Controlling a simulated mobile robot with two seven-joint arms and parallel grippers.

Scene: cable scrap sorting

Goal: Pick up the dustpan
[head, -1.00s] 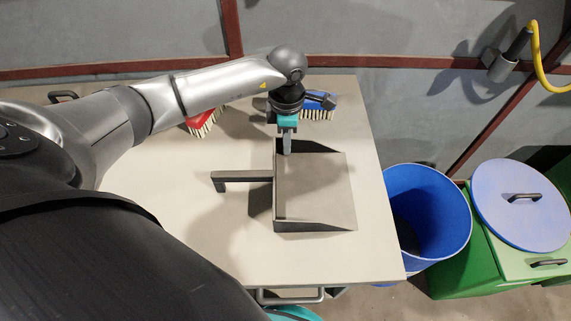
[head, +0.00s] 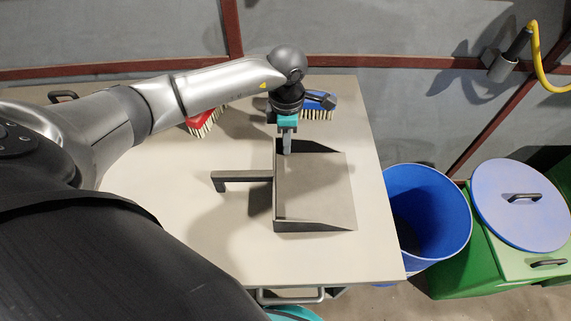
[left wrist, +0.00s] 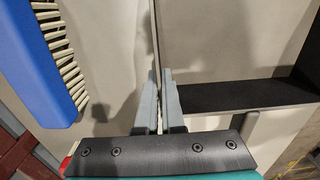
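The grey dustpan (head: 312,185) lies flat on the table, its handle (head: 242,176) pointing left and its open lip to the right. My left gripper (head: 287,146) points down at the far end of the dustpan's back wall. In the left wrist view, the thin back wall (left wrist: 155,35) runs between the two close-set fingers (left wrist: 162,88), which are shut on it. The dark side wall (left wrist: 235,96) shows to the right there. My right gripper is not in view.
A blue brush (head: 318,104) lies just beyond my left gripper, and a red brush (head: 204,120) lies partly behind my left arm. The table (head: 375,240) is clear in front. A blue bin (head: 430,215) and a green bin (head: 480,265) with a blue lid stand to the right.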

